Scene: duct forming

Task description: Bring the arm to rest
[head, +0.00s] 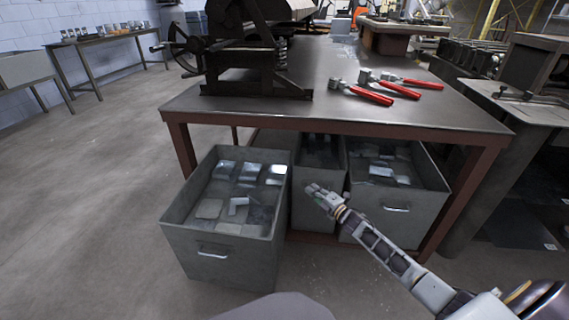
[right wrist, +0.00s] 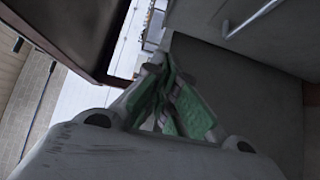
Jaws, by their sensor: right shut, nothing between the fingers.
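My right arm comes in from the lower right of the head view. My right gripper (head: 318,192) is shut and empty, in front of the bins under the workbench. In the right wrist view its green-padded fingers (right wrist: 170,95) meet at the tips, with a grey bin wall (right wrist: 235,90) beyond them. My left gripper is not in view.
A large grey bin (head: 212,262) with flat metal pieces stands at left; another grey bin (head: 395,222) stands at right, under the metal workbench (head: 350,116). The floor (head: 90,200) at left is clear.

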